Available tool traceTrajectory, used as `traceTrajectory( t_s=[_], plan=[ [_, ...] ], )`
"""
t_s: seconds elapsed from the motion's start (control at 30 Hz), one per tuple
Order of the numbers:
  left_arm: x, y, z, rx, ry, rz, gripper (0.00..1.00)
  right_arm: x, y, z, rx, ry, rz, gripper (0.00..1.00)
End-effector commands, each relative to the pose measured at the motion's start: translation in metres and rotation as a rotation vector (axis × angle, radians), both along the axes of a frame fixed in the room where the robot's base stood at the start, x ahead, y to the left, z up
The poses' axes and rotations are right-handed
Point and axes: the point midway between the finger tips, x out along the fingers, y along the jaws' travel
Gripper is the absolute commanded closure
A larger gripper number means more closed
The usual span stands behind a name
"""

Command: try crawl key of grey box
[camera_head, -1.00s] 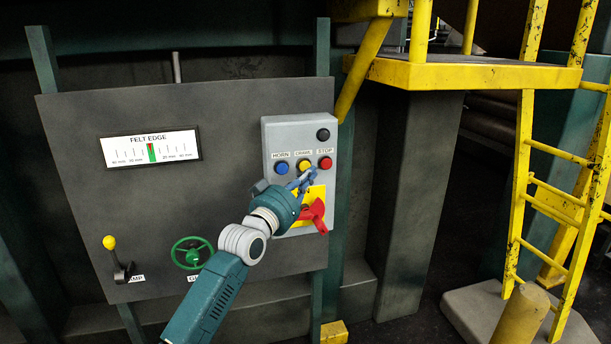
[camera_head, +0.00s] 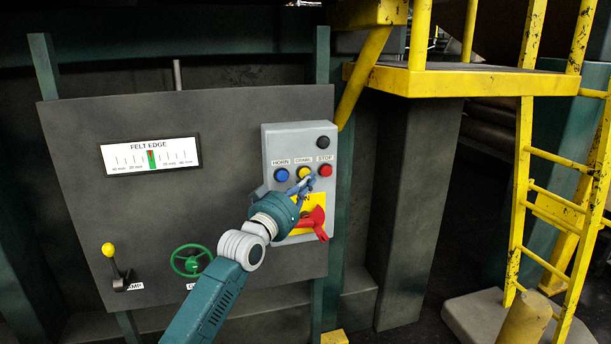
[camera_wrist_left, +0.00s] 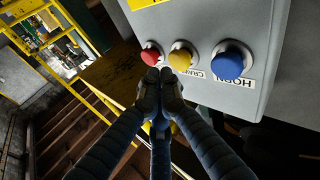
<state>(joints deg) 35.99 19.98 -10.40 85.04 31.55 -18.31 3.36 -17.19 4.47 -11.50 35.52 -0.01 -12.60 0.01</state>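The grey box (camera_head: 270,152) is mounted at the right side of the dark panel. It carries a blue HORN button (camera_head: 281,175), a yellow CRAWL button (camera_head: 304,172) and a red STOP button (camera_head: 325,170). My left gripper (camera_head: 308,183) is right in front of the box, just below the yellow button, and partly covers it. In the left wrist view its fingertips (camera_wrist_left: 161,78) are together and empty, near the yellow button (camera_wrist_left: 182,56) and the red button (camera_wrist_left: 151,55). Whether they touch the yellow button, I cannot tell. My right gripper is not in view.
A red rotary handle (camera_head: 311,223) on a yellow plate sits just below my gripper. A black knob (camera_head: 323,142) is above the buttons. A green handwheel (camera_head: 191,261) and a yellow-knobbed lever (camera_head: 109,250) are lower left. A yellow ladder (camera_head: 520,200) stands at the right.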

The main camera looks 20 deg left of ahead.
Motion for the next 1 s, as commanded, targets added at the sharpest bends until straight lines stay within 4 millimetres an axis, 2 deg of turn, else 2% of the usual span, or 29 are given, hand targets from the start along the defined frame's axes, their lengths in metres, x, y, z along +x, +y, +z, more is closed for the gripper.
traceTrajectory(
  t_s=[1.0],
  plan=[
    [0.0069,0.0046,0.0004,0.0,0.0,0.0,1.0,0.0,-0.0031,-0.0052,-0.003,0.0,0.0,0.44]
  ],
)
